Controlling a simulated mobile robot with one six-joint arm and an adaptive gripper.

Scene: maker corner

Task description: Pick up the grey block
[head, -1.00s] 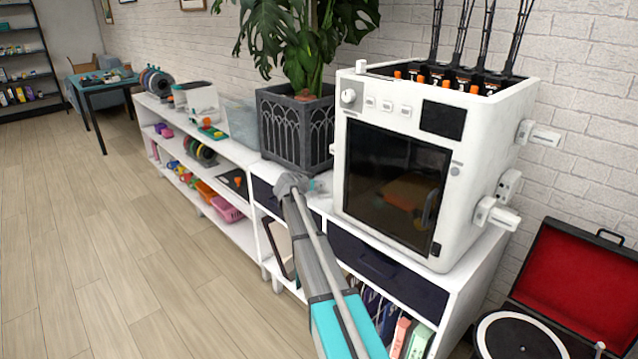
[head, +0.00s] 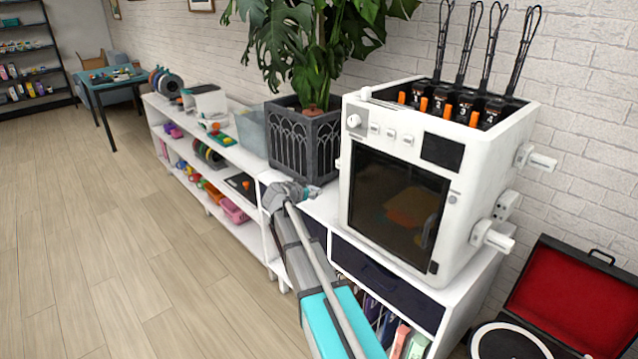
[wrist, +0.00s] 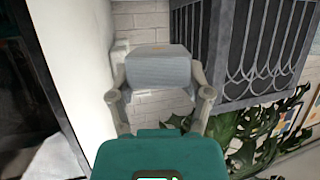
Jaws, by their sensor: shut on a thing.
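The grey block (wrist: 158,68) is a rounded, light grey piece with a small orange-brown mark on its far edge. In the wrist view it sits between the two fingers of my gripper (wrist: 158,80), which touch it on both sides. In the head view my gripper (head: 287,194) is in front of the dark planter, to the left of the white 3D printer, near the front edge of the white cabinet. The block cannot be clearly told apart from the gripper there.
The dark planter (head: 283,143) with a leafy plant stands behind my gripper. The white 3D printer (head: 476,219) stands close on the right, with a white cabinet (head: 322,205) under it. A low white shelf (head: 160,100) runs left. The wooden floor (head: 110,230) is clear.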

